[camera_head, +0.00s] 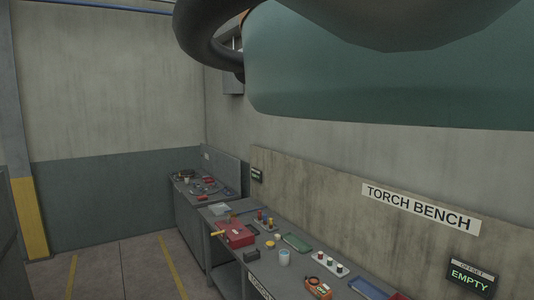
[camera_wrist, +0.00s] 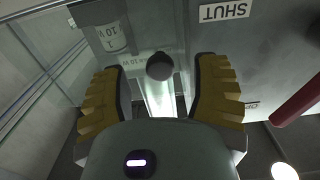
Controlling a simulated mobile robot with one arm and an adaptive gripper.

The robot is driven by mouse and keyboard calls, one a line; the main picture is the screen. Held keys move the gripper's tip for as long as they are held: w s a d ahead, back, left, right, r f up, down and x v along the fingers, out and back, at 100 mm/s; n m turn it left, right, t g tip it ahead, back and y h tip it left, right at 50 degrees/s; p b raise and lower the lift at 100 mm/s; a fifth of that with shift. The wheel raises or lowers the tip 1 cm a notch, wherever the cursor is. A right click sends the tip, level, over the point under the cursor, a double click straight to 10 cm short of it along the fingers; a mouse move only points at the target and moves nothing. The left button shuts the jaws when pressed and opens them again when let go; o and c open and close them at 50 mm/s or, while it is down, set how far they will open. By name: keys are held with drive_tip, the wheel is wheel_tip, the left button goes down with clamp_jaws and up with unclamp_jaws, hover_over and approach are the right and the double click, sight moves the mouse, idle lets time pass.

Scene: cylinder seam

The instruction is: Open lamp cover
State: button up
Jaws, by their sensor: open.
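In the wrist view, my gripper (camera_wrist: 161,68) is open, with its two yellow ribbed fingers apart. A dark round knob (camera_wrist: 160,66) shows in the space between the fingertips. I cannot tell how far it lies beyond them, and neither finger visibly touches it. Behind it is a grey-green, see-through-looking panel (camera_wrist: 148,35) that seems to be the lamp cover. A pale tube (camera_wrist: 160,98) shows behind the knob. An upside-down SHUT label (camera_wrist: 224,10) is on the grey surface at upper right. My gripper and the cover do not show in the head view.
A red bar (camera_wrist: 298,101) juts in at the right of the wrist view, above a bright round light (camera_wrist: 284,171). In the head view, a bench (camera_head: 222,222) holds a red box (camera_head: 236,234), a cup (camera_head: 284,257) and small parts. The floor (camera_head: 120,268) at left is clear.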

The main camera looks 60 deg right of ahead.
drive_tip(key=shift+p+x, duration=0.8)
drive_tip(key=shift+x, duration=0.45)
drive_tip(key=shift+w, duration=0.1)
clamp_jaws()
